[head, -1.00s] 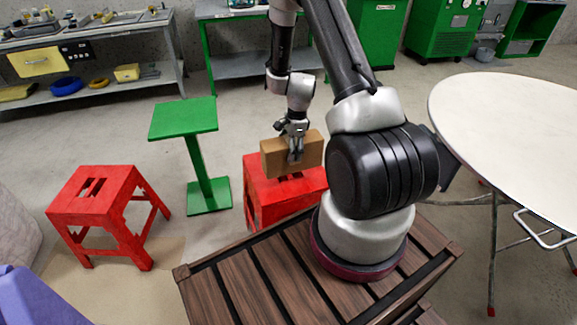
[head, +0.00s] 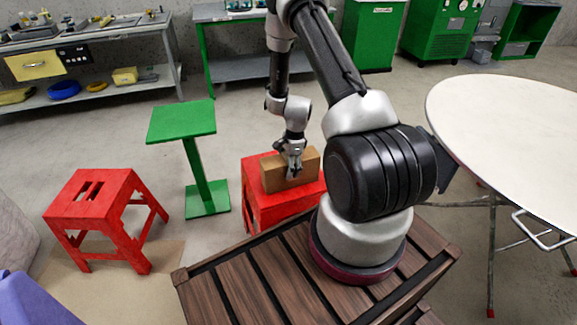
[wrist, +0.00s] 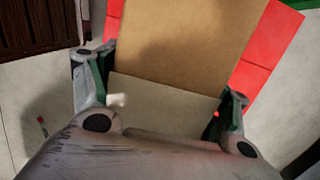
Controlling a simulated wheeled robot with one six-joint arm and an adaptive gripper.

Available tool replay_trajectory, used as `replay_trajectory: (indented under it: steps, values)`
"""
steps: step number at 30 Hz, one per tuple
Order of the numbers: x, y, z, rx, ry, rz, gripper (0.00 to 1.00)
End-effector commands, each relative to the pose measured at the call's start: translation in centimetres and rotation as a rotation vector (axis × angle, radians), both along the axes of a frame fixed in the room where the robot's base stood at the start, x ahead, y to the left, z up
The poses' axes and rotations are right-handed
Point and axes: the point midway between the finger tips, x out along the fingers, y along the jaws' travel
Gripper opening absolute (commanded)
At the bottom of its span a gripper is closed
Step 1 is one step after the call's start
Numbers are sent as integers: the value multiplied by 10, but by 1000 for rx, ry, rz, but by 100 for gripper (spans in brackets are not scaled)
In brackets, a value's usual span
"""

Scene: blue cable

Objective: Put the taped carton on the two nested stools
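The taped carton (head: 308,170) is a brown box at the red stools (head: 257,205) behind my wooden base. Its underside looks on or just above the red top; I cannot tell which. I cannot make out two separate stools there, and their right side is hidden by my arm. My gripper (head: 291,165) points down over the carton, with its fingers on either side of it. In the wrist view the carton (wrist: 185,40) lies between the two finger pads, which look pressed against it. Red stool top (wrist: 268,45) shows beyond the carton's edges.
A single red stool (head: 90,196) stands at the left. A green pedestal (head: 182,120) stands between it and the carton. A white round table (head: 510,120) is at the right. A shelf bench (head: 110,90) and green cabinets (head: 372,38) line the back.

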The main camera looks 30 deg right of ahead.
Motion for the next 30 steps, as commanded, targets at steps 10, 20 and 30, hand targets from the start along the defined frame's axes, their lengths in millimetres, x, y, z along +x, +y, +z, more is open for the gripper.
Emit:
replay_trajectory:
  steps: [10, 20, 30]
  values:
    - [0, 0, 0, 0, 0, 0, 91]
    - [0, -6, 42, -1, -4, 0, 91]
    - [-2, -16, 109, 0, -2, 1, 91]
